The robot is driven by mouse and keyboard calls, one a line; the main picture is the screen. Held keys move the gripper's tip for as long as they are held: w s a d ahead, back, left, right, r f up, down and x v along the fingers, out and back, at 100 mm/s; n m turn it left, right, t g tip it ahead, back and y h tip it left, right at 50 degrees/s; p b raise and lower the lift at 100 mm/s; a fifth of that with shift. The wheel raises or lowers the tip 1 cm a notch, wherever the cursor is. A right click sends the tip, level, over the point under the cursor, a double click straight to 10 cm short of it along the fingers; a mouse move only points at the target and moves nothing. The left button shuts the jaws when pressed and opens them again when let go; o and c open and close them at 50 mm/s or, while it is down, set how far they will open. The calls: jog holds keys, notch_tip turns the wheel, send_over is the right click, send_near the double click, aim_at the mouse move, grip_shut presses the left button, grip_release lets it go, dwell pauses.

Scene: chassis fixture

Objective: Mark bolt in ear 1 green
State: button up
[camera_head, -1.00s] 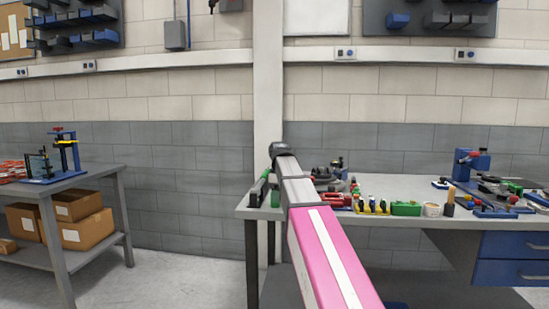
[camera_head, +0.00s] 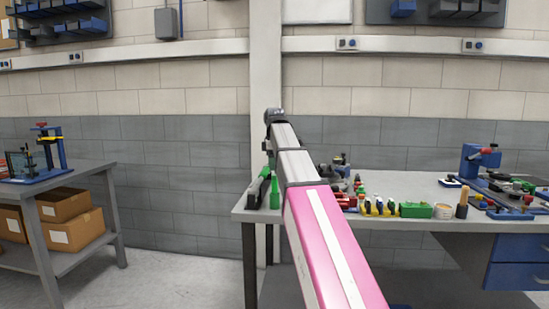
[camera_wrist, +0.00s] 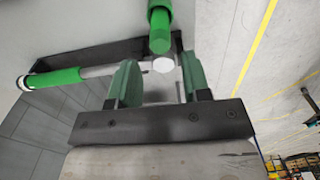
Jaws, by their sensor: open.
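Green marker-like tools stand at the left end of the bench: one green-topped piece (camera_head: 265,172) and a green upright piece (camera_head: 275,186) by a black holder (camera_head: 255,192). In the wrist view a green-and-white stick (camera_wrist: 55,78) lies along the black holder (camera_wrist: 105,58), and another green piece (camera_wrist: 160,28) is at top centre. My gripper (camera_wrist: 160,82) is open, with its two green fingers apart and nothing seen gripped between them. A white tip (camera_wrist: 163,64) shows beyond the gap. Ear 1 and its bolt cannot be made out.
The grey bench (camera_head: 400,182) carries several small parts, a green box (camera_head: 416,210) and a blue fixture (camera_head: 484,160) at the right. A side table (camera_head: 90,178) with cartons below stands at left. Floor between them is clear.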

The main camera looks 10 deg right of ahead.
aim_at(275, 178)
jog(key=shift+f, duration=3.25)
jog(key=c, duration=0.8)
jog(key=shift+r, duration=0.15)
jog(key=shift+r, duration=3.65)
